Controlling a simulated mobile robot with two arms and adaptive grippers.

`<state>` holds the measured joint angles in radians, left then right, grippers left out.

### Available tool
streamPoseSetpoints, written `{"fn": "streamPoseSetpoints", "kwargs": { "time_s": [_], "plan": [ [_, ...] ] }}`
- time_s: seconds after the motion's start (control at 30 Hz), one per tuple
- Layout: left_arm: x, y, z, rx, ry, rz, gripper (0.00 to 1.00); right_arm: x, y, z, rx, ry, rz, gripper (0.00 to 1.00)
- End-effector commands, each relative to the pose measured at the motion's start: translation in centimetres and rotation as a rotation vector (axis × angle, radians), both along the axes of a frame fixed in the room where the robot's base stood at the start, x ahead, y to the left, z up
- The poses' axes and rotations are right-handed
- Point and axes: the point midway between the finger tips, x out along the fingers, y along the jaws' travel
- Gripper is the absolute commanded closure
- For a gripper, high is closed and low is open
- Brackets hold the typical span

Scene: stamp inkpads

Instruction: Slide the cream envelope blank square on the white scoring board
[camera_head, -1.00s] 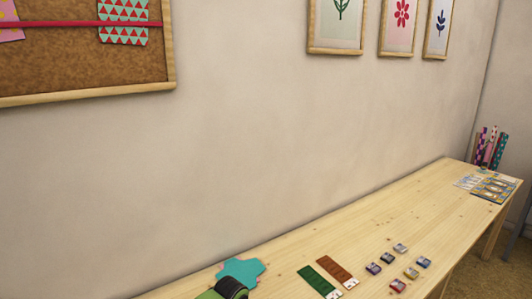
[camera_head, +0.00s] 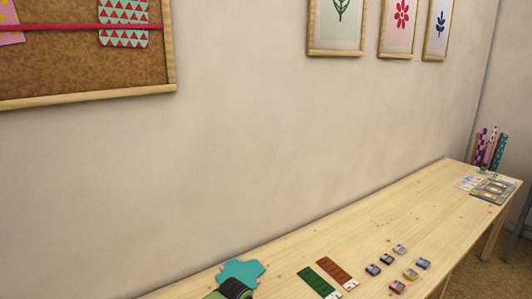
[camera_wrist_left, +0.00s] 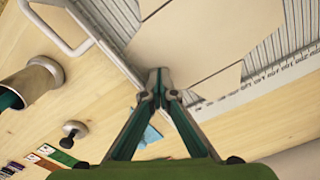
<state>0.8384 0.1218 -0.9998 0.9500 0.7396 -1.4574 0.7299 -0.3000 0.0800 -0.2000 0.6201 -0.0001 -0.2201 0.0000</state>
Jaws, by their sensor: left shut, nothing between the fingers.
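In the left wrist view the cream envelope blank (camera_wrist_left: 190,42) lies on the white scoring board (camera_wrist_left: 272,78), which has grey grooves and a ruled edge. The blank's near edge and pointed flaps face my gripper, and its far part is cut off by the frame. My left gripper (camera_wrist_left: 157,74) is shut and empty, its tips at the blank's near edge; I cannot tell whether they touch it. Neither the blank nor the board shows in the head view. My right gripper is not in view.
In the wrist view a tube (camera_wrist_left: 38,82) and a black-knobbed tool (camera_wrist_left: 73,131) lie beside the board.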

Motion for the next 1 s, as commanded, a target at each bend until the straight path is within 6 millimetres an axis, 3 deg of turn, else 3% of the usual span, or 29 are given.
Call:
{"fn": "streamPoseSetpoints", "kwargs": {
  "time_s": [1.0],
  "plan": [
    [-0.1,-1.2,0.0,-0.006,0.000,-0.004,1.00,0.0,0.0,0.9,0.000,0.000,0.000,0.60]
  ]
}}
